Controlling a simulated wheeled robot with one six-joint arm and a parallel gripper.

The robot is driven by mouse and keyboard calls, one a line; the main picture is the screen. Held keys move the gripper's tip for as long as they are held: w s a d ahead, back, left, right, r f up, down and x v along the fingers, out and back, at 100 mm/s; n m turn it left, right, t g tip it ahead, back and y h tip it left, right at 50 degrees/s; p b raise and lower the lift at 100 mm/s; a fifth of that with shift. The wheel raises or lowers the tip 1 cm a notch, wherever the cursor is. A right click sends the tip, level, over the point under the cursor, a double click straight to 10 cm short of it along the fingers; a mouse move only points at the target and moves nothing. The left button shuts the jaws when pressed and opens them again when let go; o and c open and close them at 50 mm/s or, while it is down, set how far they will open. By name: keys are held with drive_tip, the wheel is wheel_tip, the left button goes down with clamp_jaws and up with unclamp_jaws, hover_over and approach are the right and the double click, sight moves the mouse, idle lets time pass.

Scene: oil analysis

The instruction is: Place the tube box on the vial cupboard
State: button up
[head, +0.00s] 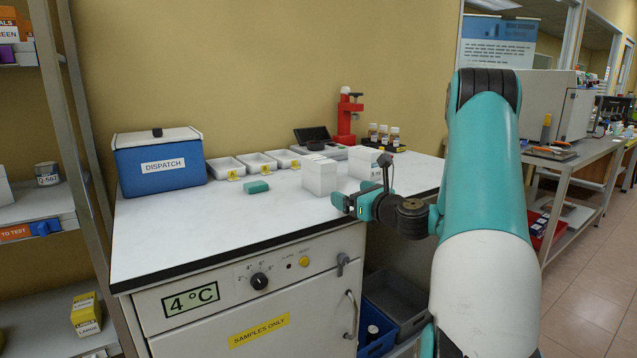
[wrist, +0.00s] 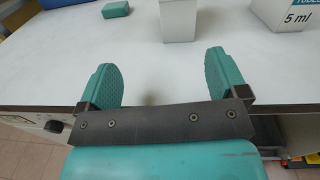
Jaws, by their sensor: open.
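A white box lettered "5 ml", with a cut-off word above that looks like "TUBES", stands at the top right of the wrist view (wrist: 287,15). It appears to be the right one of two white boxes on the worktop in the head view (head: 366,163). The other white box (head: 320,177) stands left of it and shows in the wrist view (wrist: 178,20), beyond the gap between my fingers. My gripper (wrist: 166,72) is open and empty at the worktop's front edge, touching neither box. No cupboard is marked as for vials; a white cupboard (head: 225,318) reads "4°C" and "SAMPLES ONLY".
A blue dispatch box (head: 160,170), several white trays (head: 258,162) and a green block (head: 256,187) stand on the worktop. A red device (head: 347,118) and small bottles (head: 384,134) are at the back. The worktop's front left is clear.

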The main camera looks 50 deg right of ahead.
drive_tip(key=d+m+h, duration=0.1)
drive_tip(key=d, duration=0.1)
drive_tip(key=p, duration=0.9)
approach(329, 180)
drive_tip(key=shift+w+d+r+m, duration=0.15)
drive_tip(key=shift+w+r, duration=0.1)
drive_tip(key=shift+w, duration=0.35)
drive_tip(key=shift+w+d+r+m, duration=0.1)
drive_tip(key=shift+w+r+m, duration=0.1)
drive_tip(key=shift+w, duration=0.4)
drive_tip(key=x, duration=0.4)
drive_tip(key=shift+w+f, duration=0.35)
drive_tip(key=p+x, duration=0.1)
drive_tip(key=x, duration=0.5)
drive_tip(key=shift+w+d, duration=0.2)
drive_tip(key=shift+w, duration=0.1)
drive_tip(key=c, duration=1.2)
